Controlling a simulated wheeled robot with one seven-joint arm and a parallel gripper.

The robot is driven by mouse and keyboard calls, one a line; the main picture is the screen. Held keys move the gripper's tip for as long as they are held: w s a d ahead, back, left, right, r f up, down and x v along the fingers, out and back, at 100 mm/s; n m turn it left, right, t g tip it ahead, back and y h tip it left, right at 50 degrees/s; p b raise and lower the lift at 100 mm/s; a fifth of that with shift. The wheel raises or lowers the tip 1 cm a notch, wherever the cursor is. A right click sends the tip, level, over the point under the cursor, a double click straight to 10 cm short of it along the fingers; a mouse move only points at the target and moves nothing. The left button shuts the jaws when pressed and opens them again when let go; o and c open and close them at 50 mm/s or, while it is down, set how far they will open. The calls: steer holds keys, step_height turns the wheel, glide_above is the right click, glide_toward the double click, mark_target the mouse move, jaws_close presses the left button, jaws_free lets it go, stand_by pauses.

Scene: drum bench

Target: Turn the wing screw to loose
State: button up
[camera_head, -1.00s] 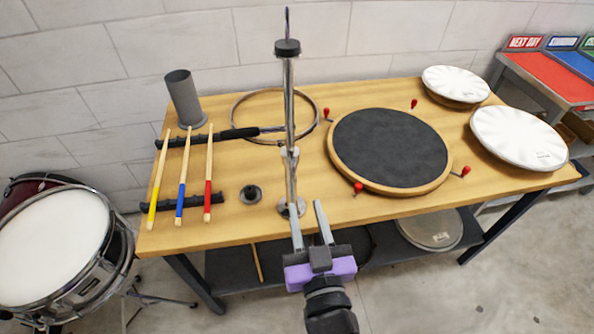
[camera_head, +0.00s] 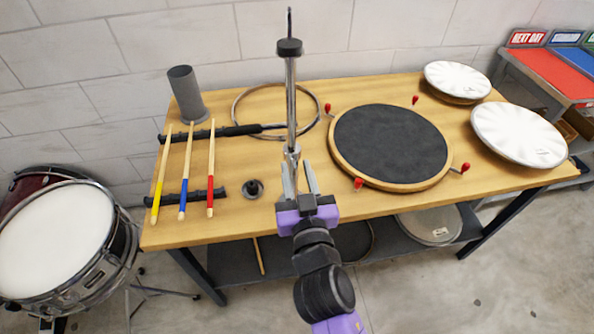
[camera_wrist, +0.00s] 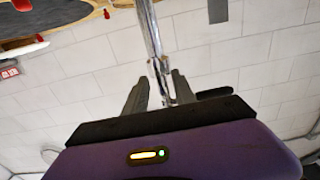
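A chrome stand (camera_head: 291,100) rises upright from the front of the wooden bench, with a black round piece near its top. The wing screw (camera_head: 291,151) appears to be the small metal fitting partway up the pole; it is too small to make out its wings or angle. In the wrist view the pole's fitting (camera_wrist: 160,68) shows near the fingertips. My gripper (camera_head: 299,166) is open, just in front of and slightly below the fitting. In the wrist view its grey fingers (camera_wrist: 160,82) stand either side of the pole, apart from each other. Contact cannot be told.
Three drumsticks (camera_head: 186,170) lie on black rests at the left. A small black piece (camera_head: 252,189) sits left of the stand. A dark practice pad (camera_head: 388,146) with red knobs lies to the right. A metal hoop (camera_head: 250,110) lies behind the stand.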

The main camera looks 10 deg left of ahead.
jaws_close()
